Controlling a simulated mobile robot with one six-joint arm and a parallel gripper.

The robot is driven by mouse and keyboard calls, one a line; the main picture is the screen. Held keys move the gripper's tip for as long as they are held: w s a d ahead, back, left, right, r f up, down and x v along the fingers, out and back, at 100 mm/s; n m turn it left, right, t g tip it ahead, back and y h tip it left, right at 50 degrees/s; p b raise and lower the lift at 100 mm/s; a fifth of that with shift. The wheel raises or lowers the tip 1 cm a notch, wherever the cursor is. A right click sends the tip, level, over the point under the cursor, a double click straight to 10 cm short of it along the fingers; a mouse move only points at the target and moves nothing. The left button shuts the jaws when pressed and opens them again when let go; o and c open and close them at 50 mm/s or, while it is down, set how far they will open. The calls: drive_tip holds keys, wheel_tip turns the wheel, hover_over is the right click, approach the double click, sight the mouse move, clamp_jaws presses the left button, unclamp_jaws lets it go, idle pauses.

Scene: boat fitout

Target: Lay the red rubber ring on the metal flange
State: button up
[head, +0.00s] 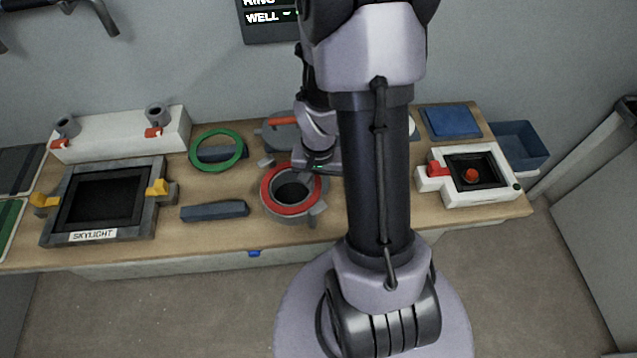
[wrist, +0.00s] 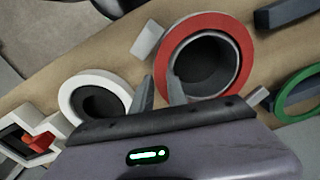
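The red rubber ring (head: 270,182) is over the round metal flange (head: 318,209) near the front middle of the bench, around its dark opening. In the wrist view the red ring (wrist: 226,22) circles the flange's opening and looks roughly centred. I cannot tell whether it rests flat or sits slightly above. My gripper (head: 318,170) is at the ring's right edge in the head view. In the wrist view my gripper's fingers (wrist: 160,80) straddle the ring's band, one outside and one inside, with a gap about as wide as the band. The tips' contact is partly hidden.
A green ring (head: 199,165) lies behind left. A dark bar (head: 215,211) lies left of the flange. A white ring part (wrist: 67,92) stands nearby in the wrist view. A button box (head: 490,196) and blue bin (head: 530,155) are at the right, a skylight frame (head: 148,222) at the left.

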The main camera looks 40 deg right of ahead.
drive_tip(key=shift+o, duration=0.8)
drive_tip(key=shift+s+a+f, duration=0.1)
drive_tip(key=shift+s+f, duration=0.25)
drive_tip(key=shift+s, duration=0.05)
drive_tip(key=shift+w+r, duration=0.15)
drive_tip(key=shift+r, duration=0.2)
wheel_tip(320, 180, up, 18)
drive_tip(key=f+p, duration=0.1)
drive_tip(key=p, duration=0.6)
drive_tip(key=s+a+r+n+t+y+b, duration=0.1)
drive_tip(key=s+a+r+n+t+b, duration=0.1)
drive_tip(key=a, duration=0.7)
drive_tip(key=s+a+r+n+t+y+b, duration=0.1)
drive_tip(key=a+r+b, duration=0.4)
drive_tip(key=a, duration=0.5)
wheel_tip(320, 180, up, 2)
drive_tip(key=s+n+t, duration=0.1)
drive_tip(key=s+t, duration=0.1)
drive_tip(key=shift+s+n+t, duration=0.2)
drive_tip(key=shift+n+t, duration=0.1)
drive_tip(key=shift+n, duration=0.1)
drive_tip(key=shift+d, duration=0.1)
